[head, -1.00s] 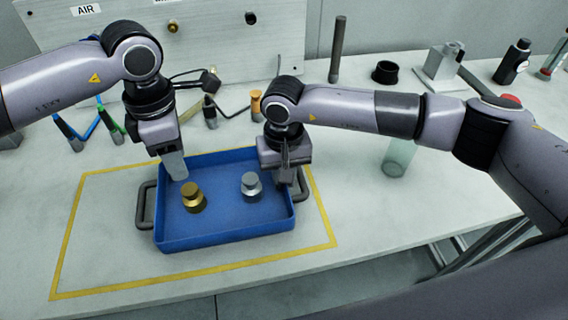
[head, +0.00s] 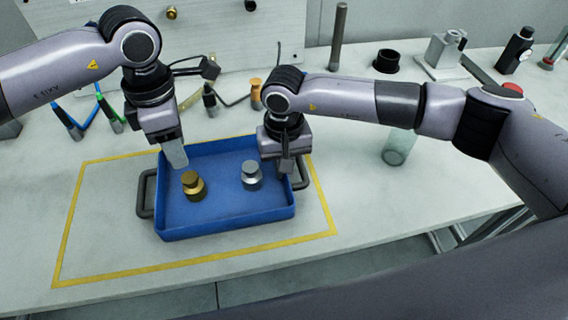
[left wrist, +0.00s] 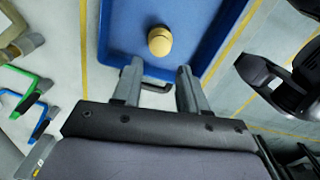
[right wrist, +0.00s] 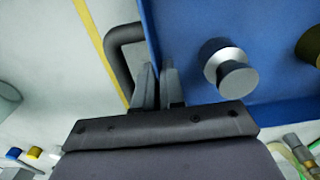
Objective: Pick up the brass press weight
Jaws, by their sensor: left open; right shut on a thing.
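The brass press weight (head: 194,187) stands upright in the left part of a blue tray (head: 230,222). In the left wrist view the brass weight (left wrist: 159,41) lies ahead of my fingers, in line with the gap between them. My left gripper (head: 178,166) is open and empty, above the tray's back left corner, apart from the weight. My right gripper (head: 285,170) is at the tray's right side. In the right wrist view its fingers (right wrist: 157,82) are shut on the tray's wall beside the dark handle (right wrist: 122,50).
A silver weight (head: 251,176) stands in the tray, right of the brass one. A yellow outline (head: 75,210) surrounds the tray on the bench. A glass jar (head: 397,150) stands to the right. The bench front is clear.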

